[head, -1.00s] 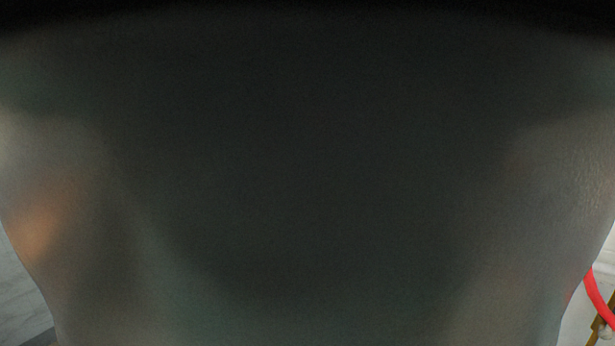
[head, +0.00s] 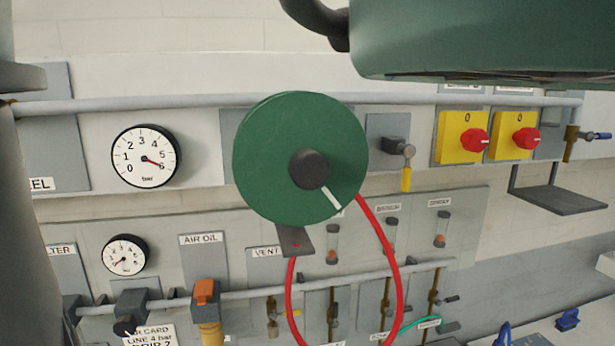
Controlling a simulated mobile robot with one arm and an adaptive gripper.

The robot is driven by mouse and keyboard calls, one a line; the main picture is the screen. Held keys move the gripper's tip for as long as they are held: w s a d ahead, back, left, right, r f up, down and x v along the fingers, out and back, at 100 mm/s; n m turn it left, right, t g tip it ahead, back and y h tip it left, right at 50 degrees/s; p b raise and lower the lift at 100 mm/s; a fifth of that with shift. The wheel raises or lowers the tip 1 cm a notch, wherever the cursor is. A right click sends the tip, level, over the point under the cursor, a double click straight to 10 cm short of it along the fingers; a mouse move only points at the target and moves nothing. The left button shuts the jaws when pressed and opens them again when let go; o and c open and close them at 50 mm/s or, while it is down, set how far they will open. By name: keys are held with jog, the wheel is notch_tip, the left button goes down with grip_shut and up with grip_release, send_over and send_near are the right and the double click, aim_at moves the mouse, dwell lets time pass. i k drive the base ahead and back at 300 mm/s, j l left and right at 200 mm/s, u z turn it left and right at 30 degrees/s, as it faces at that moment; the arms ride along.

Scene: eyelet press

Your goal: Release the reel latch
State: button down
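A dark green round reel (head: 270,150) is mounted on the grey wall panel in the middle of the head view, with a black hub (head: 309,169) at its centre. A short white bar (head: 332,198) runs from the hub toward the lower right of the reel face. A dark grey tab (head: 296,241) with a small red spot sits at the reel's lower edge. A red hose (head: 391,245) loops down from the reel. I cannot tell for sure which part is the latch. My gripper is not in view.
A lever with a yellow grip (head: 406,179) is right of the reel, then two yellow boxes with red knobs (head: 474,140). A pressure gauge (head: 144,156) is left. Pipes and valves run below. A large green body (head: 480,40) fills the top right; a dark shelf (head: 560,200) juts out right.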

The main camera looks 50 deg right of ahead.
aim_at(409, 151)
jog(key=k+z, duration=0.1)
jog(key=z, duration=0.3)
jog(key=k+l+z, duration=0.1)
jog(key=z, duration=0.25)
jog(key=l+z, duration=0.1)
jog(key=z, duration=0.3)
jog(key=i, duration=0.45)
